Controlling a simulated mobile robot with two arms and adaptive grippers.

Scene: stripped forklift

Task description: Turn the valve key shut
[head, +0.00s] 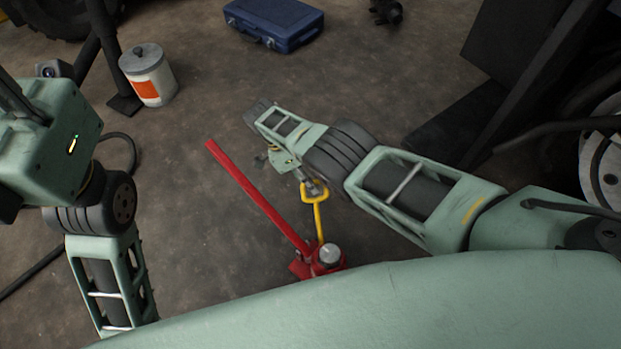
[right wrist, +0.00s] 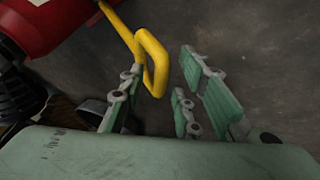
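The yellow valve key (head: 319,222) rises from the base of a red jack (head: 303,268) and ends in a loop handle. In the right wrist view the loop (right wrist: 160,68) stands between the spread fingers of my right gripper (right wrist: 165,82), closer to the left finger. The fingers are open; I cannot tell whether one touches the loop. In the head view the right gripper (head: 312,187) is at the key's top end, its fingers partly hidden. My left arm is at the left edge of the head view; its gripper fingers do not show.
The jack's long red handle (head: 255,195) slants up to the left, beside my right gripper. A white can with an orange label (head: 150,78) and a blue case (head: 273,22) stand farther back. Dark forklift parts are at the upper right. The floor between is mostly clear.

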